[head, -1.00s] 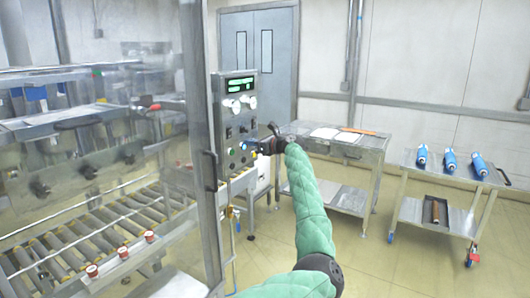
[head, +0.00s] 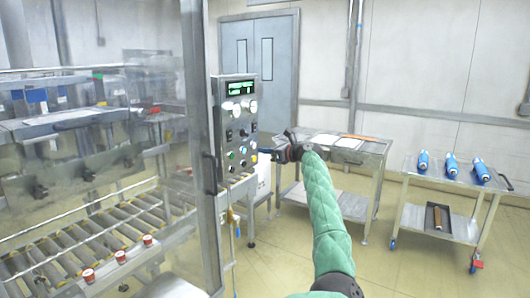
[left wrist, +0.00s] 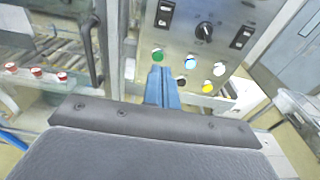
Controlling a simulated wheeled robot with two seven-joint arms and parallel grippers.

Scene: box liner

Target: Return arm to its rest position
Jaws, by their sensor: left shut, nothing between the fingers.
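My left arm in its green padded sleeve reaches up from the bottom of the head view. My left gripper (head: 268,154) is at its end, just right of the control panel (head: 237,117) and apart from it. In the left wrist view the blue fingers (left wrist: 162,88) are together and empty, in front of the panel's lower part. Green, white and yellow buttons and a black knob (left wrist: 204,31) show on the panel there. My right gripper is in neither view.
A roller conveyor (head: 85,235) stands behind a clear guard on the left. A metal table (head: 365,152) with papers is behind my arm. A cart (head: 450,190) with several blue rolls stands at the right.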

